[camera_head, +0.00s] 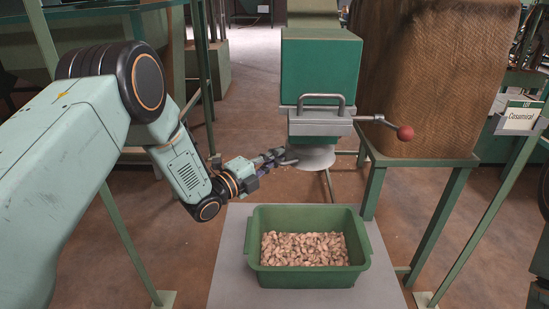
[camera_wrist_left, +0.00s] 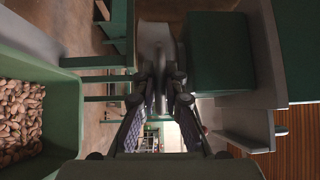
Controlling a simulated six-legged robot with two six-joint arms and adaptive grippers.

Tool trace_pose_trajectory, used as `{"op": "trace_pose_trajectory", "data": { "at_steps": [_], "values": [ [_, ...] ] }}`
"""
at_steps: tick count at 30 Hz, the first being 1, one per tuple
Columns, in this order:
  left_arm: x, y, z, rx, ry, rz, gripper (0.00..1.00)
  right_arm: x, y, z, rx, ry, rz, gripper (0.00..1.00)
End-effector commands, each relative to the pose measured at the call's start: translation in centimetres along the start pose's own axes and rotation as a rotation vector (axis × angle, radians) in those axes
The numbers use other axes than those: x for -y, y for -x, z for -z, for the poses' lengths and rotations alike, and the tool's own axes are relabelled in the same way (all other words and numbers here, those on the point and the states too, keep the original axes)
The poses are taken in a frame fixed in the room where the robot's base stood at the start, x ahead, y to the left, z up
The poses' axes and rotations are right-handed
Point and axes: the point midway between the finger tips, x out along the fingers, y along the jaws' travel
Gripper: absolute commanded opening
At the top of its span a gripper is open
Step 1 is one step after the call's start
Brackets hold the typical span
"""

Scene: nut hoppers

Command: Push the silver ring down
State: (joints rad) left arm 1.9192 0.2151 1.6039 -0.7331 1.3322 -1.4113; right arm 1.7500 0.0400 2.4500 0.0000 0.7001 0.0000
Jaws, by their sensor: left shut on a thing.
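The silver ring (camera_head: 312,158) sits under the grey outlet of the green hopper (camera_head: 320,75), above the tray. My left gripper (camera_head: 279,157) comes in from the left at the ring's left side. In the left wrist view, the fingers (camera_wrist_left: 159,100) are shut on a grey bar-like part of the ring, and the wider grey ring surface (camera_wrist_left: 155,36) shows beyond them. The exact contact is partly hidden by the fingers. My right gripper is not in view.
A green tray (camera_head: 255,232) full of nuts (camera_head: 304,248) stands on a grey plate (camera_head: 230,271) below the outlet. A lever with a red knob (camera_head: 405,133) sticks out to the right of the hopper. A brown sack (camera_head: 435,75) stands behind, on green frame legs.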

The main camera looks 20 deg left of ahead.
Motion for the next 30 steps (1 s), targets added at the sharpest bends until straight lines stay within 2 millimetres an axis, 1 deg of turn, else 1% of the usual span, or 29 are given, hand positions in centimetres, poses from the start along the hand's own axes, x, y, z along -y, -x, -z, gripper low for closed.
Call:
{"op": "trace_pose_trajectory", "data": {
  "at_steps": [15, 19, 23, 30],
  "values": [
    [0.0, 0.0, 0.1, -0.003, 0.000, 0.001, 0.00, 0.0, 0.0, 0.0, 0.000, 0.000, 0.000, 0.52],
    [-0.4, 0.0, 0.1, -0.003, 0.000, 0.001, 0.00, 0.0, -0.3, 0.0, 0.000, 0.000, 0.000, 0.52],
    [-1.8, 0.1, 0.1, -0.003, 0.001, -0.003, 0.00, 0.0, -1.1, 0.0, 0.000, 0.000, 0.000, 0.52],
    [-6.0, 0.3, 0.1, -0.003, 0.001, -0.004, 0.00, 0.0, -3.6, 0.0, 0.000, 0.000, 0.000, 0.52]
  ]
}}
